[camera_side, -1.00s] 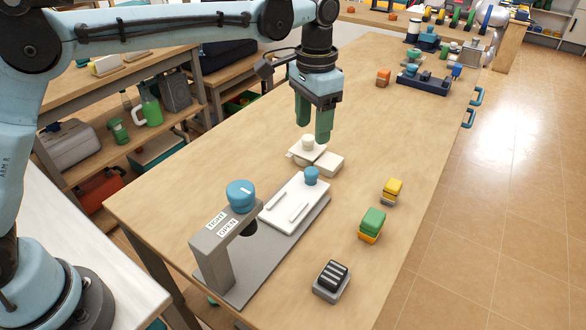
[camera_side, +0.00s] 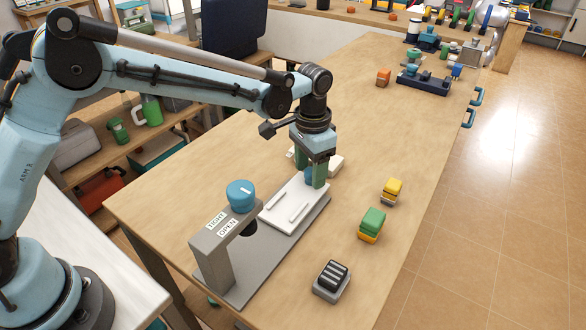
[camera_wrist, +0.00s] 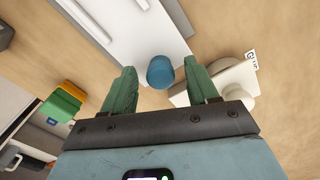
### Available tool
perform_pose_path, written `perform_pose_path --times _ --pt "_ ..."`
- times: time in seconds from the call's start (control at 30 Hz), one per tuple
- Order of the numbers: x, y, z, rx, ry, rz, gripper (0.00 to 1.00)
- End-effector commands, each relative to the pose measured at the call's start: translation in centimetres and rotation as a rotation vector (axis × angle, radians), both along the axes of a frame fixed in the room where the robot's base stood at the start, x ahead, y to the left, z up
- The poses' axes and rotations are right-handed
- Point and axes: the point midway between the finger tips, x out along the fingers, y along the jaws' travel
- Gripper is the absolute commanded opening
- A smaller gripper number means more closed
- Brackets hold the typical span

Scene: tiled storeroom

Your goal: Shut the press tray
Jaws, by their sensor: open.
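The press (camera_side: 214,262) stands on the wooden table, a grey frame with a blue knob (camera_side: 240,195) on top and labels reading "TIGHT" and "OPEN". Its white tray (camera_side: 290,208) sits on the grey base, drawn out from under the arm of the press. A blue tray knob (camera_wrist: 160,72) stands at the tray's far end. My gripper (camera_side: 312,182) is low over that end, with its green fingers open on either side of the knob. In the wrist view the knob sits between the fingertips (camera_wrist: 164,78), with gaps showing. In the side view the fingers mostly hide it.
A white block (camera_side: 336,163) with a pale knob stands just behind my gripper. A yellow block (camera_side: 393,187), a green block (camera_side: 373,222) and a black striped block (camera_side: 332,278) sit to the right.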

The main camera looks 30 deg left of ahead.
Motion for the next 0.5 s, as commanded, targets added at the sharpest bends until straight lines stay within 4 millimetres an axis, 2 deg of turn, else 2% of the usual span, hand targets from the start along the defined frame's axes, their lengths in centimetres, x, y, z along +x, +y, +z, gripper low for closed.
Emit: perform_pose_path --times 0.1,0.5 --pt "0.0 0.0 0.01 0.0 0.0 0.0 0.59" --pt "0.01 0.0 0.05 0.0 0.0 0.0 0.0"
